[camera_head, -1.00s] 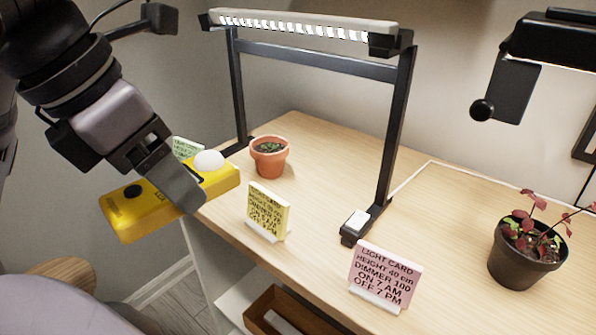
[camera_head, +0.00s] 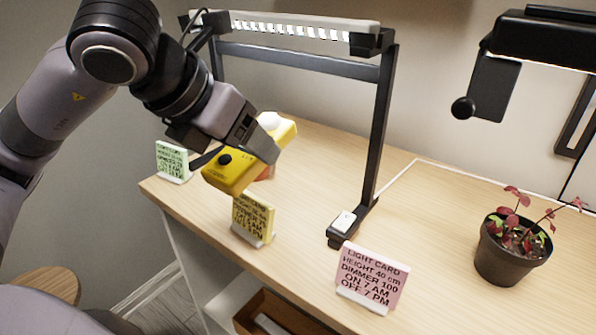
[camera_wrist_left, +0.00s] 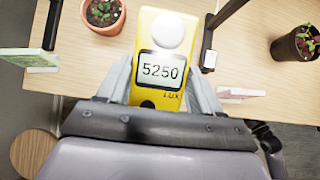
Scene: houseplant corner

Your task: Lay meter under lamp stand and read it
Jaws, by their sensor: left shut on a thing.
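My left gripper (camera_head: 262,138) is shut on the yellow light meter (camera_head: 232,171), holding it in the air above the table's front part. In the left wrist view the meter (camera_wrist_left: 160,50) has a white dome, and its display (camera_wrist_left: 160,70) reads 5250 LUX. The lamp stand (camera_head: 383,120) has a lit bar (camera_head: 290,28) across its top, behind and above the meter. A terracotta pot (camera_wrist_left: 103,14) with a small plant shows beside the meter in the wrist view; in the head view it is mostly hidden behind the meter. My right gripper is not in view.
Green (camera_head: 172,160), yellow (camera_head: 253,216) and pink (camera_head: 372,276) cards stand along the table's front edge. A dark pot (camera_head: 510,250) with a red-leaved plant stands right. Another lamp (camera_head: 545,40) hangs upper right. The tabletop (camera_head: 430,215) between stand and dark pot is clear.

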